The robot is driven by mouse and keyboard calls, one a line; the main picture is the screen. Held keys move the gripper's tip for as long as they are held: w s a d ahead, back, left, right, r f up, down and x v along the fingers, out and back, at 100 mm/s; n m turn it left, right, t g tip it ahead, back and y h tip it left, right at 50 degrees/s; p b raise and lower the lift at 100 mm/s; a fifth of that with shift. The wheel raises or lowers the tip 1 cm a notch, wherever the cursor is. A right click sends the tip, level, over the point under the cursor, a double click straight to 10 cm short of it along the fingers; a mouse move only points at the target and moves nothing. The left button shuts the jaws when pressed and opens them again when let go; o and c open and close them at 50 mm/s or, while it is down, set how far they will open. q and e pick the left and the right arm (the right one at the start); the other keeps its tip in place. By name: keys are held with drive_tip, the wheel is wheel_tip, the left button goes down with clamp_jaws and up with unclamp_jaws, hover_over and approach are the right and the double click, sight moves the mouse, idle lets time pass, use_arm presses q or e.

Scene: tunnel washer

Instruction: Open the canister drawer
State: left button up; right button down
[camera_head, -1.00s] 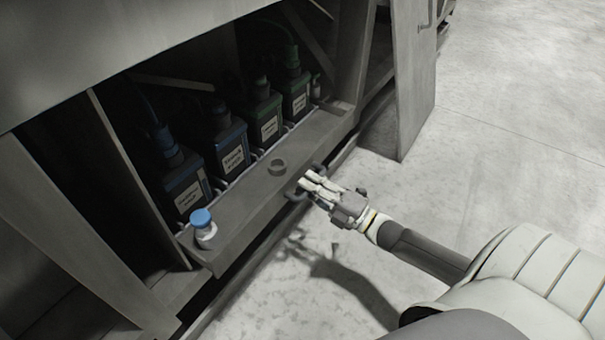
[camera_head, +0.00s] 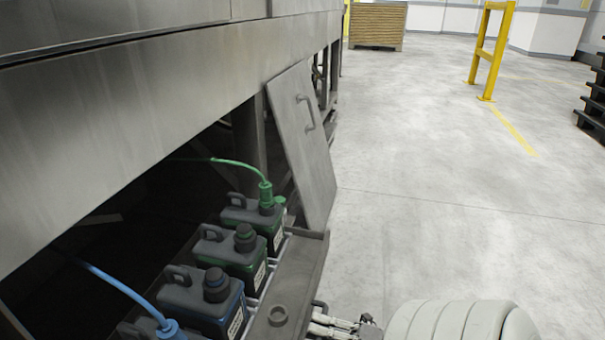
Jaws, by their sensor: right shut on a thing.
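The canister drawer (camera_head: 302,262) is a long grey tray low under the machine, standing out from beneath its body. Several canisters stand in it in a row. The far two are dark with green bands (camera_head: 238,250), and a blue one (camera_head: 207,298) is nearer. Another blue canister is cut off by the bottom edge. The drawer's dark handle (camera_head: 318,306) is on its outer side. My right gripper (camera_head: 325,322) is at the bottom edge, shut on this handle; its fingers are partly cut off. My left gripper is not in view.
A grey panel with a handle (camera_head: 302,150) leans against the machine beyond the drawer's far end. Green (camera_head: 238,163) and blue (camera_head: 120,288) hoses run to canisters. The floor at right is clear up to a yellow barrier (camera_head: 490,50).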

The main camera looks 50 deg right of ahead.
drive_tip(key=shift+s+d, duration=0.2)
drive_tip(key=shift+s, duration=0.25)
drive_tip(key=c, duration=1.5)
unclamp_jaws()
drive_tip(key=shift+o, duration=0.2)
drive_tip(key=v, duration=1.2)
